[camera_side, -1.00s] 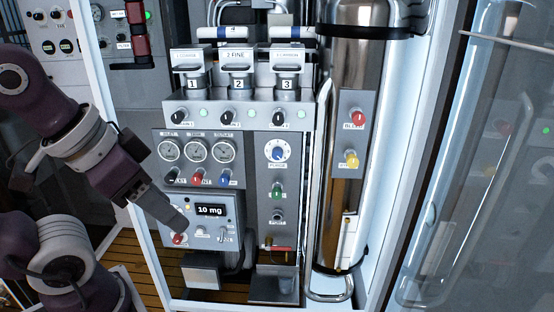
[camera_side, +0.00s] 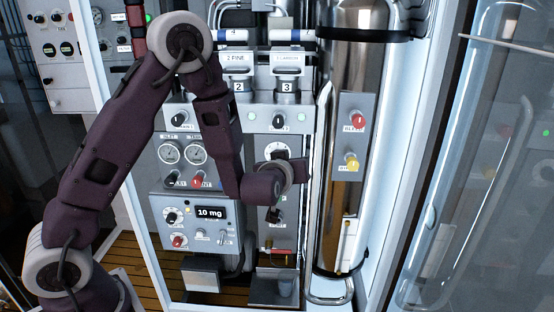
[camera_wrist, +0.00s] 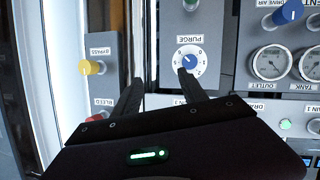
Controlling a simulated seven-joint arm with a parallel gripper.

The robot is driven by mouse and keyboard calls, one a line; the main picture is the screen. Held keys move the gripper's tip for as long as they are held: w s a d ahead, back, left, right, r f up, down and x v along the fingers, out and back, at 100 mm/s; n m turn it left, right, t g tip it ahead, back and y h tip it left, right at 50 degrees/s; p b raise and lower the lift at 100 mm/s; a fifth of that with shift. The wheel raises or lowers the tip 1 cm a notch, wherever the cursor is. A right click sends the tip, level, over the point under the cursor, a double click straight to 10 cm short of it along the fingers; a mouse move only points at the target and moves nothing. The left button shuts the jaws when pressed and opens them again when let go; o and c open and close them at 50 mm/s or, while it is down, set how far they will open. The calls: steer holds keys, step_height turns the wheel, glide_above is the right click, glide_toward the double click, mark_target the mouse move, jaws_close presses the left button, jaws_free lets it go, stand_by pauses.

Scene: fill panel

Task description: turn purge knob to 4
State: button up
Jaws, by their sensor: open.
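The purge knob (camera_wrist: 190,60) is a small blue knob on a round white dial, under a label that reads PURGE, shown upside down in the wrist view. In the side view only the upper part of its dial (camera_side: 277,150) shows; my wrist hides the rest. My gripper (camera_wrist: 158,76) is open and empty. Its right finger overlaps the lower left edge of the dial in the wrist view, and its left finger is over the gap left of the panel. The knob is not between the fingers. The dial numbers are too small to read surely.
A yellow bypass knob (camera_wrist: 92,68) and a red bleed knob (camera_wrist: 97,116) are at left in the wrist view. Gauges (camera_wrist: 269,63) and a blue drive air knob (camera_wrist: 288,13) are at right. The steel cylinder (camera_side: 350,100) stands right of the panel.

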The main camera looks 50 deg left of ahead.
steer(key=w+a+f+y, duration=0.3)
steer(key=a+y, duration=0.2)
steer(key=a, duration=0.3)
steer(key=shift+a+f+t, duration=0.2)
steer(key=shift+a+t, duration=0.15)
steer(key=shift+t, duration=0.05)
jaws_close()
